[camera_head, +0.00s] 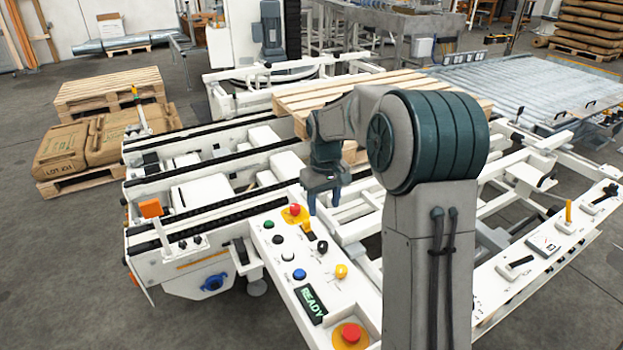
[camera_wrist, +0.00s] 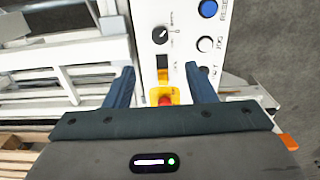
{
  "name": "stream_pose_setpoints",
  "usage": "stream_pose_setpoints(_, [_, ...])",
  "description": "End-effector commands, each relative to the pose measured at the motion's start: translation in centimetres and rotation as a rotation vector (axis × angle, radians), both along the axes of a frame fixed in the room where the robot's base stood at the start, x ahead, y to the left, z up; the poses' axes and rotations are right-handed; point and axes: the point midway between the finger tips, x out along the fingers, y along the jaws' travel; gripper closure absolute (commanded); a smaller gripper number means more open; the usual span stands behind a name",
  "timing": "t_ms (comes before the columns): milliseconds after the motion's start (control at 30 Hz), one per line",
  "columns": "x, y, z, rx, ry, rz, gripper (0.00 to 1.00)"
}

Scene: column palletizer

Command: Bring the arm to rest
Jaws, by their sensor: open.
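My gripper (camera_head: 322,200) hangs down from my bent arm, above the far end of the white control panel (camera_head: 292,262). In the wrist view my gripper (camera_wrist: 161,88) has its two dark blue fingers apart, with nothing held between them. Below the gap a red button on a yellow base (camera_wrist: 165,98) shows, partly hidden by the gripper body. In the head view the same red button (camera_head: 295,209) is just left of the fingers. I cannot tell the exact height of the fingertips over the panel.
The panel carries a green button (camera_head: 268,224), a blue button (camera_head: 299,274), a READY display (camera_head: 311,304) and a large red button (camera_head: 350,333). A wooden pallet (camera_head: 300,97) lies behind my arm. Sacks (camera_head: 62,150) lie on a pallet at left. Grey floor is open at front left.

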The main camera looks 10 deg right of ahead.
Motion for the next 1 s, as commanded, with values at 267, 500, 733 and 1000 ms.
stream_pose_setpoints(267, [-2.2, 0.2, 2.0, -0.013, -0.023, -0.021, 0.50])
stream_pose_setpoints(500, [-9.4, 0.2, 6.2, -0.034, -0.090, -0.108, 0.50])
stream_pose_setpoints(733, [-16.9, 0.2, 8.3, -0.025, -0.156, -0.204, 0.50])
stream_pose_setpoints(1000, [-24.6, 0.1, 8.2, 0.017, -0.223, -0.305, 0.50])
